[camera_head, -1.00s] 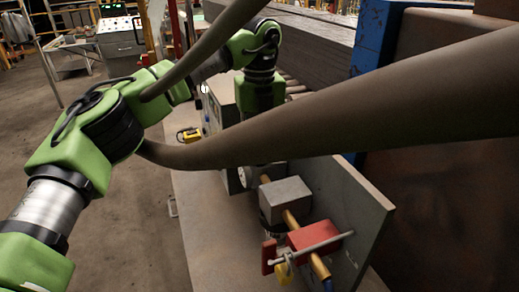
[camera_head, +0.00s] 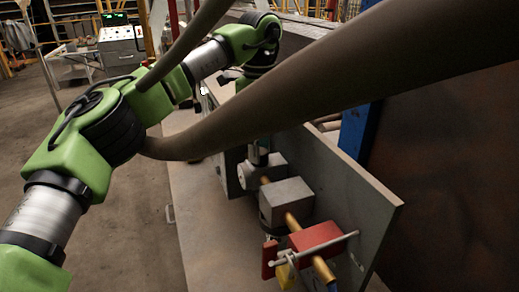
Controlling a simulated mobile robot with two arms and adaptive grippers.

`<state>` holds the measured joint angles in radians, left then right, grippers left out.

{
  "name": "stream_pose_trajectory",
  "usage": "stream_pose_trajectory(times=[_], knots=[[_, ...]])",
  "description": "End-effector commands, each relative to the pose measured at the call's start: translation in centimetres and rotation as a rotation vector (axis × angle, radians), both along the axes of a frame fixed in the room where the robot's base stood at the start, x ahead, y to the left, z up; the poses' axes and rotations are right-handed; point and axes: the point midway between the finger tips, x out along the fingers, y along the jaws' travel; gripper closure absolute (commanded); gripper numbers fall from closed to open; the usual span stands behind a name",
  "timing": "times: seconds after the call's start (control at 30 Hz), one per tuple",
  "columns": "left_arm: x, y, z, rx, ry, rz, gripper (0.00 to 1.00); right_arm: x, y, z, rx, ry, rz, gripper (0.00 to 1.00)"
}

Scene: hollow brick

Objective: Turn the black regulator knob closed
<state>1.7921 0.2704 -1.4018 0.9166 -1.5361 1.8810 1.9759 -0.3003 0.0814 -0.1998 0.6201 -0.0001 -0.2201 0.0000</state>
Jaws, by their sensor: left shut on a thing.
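My left arm comes in from the left, and its green wrist stands above the regulator assembly. My left gripper (camera_head: 259,154) points down just below a thick brown tube, which hides its upper part. Its fingertips are at the top of a grey regulator block (camera_head: 277,162) with a round gauge (camera_head: 248,176) on its side. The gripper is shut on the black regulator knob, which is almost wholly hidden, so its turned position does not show. My right gripper is not in view.
A larger grey block (camera_head: 286,203), a brass pipe and a red valve piece (camera_head: 315,238) with a thin rod stand in front of the regulator. An upright grey plate (camera_head: 350,190) closes off the right side. The thick brown tube (camera_head: 350,75) crosses the view.

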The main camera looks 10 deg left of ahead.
Motion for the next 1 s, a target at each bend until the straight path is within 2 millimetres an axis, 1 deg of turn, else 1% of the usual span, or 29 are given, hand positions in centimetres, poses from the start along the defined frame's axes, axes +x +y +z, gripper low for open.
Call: stream_pose_trajectory(times=[0.3, 0.73, 0.77, 0.8, 0.83, 1.0], knots=[[0.13, 0.05, 0.27, -0.001, -0.007, 0.083, 0.93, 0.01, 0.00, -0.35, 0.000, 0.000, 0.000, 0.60], [0.13, 0.06, 0.30, -0.002, -0.007, 0.091, 0.93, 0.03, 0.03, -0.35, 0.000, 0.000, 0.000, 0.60], [0.13, 0.06, 0.30, -0.002, -0.007, 0.091, 0.67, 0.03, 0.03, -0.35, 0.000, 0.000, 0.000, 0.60], [0.13, 0.05, 0.29, -0.002, -0.007, 0.091, 0.56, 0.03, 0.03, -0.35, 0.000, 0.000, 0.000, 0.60], [0.12, 0.05, 0.27, -0.002, -0.007, 0.090, 0.55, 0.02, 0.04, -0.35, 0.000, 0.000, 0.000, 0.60], [0.06, 0.04, 0.16, -0.001, -0.004, 0.089, 0.55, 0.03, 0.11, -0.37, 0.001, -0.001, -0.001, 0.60]])
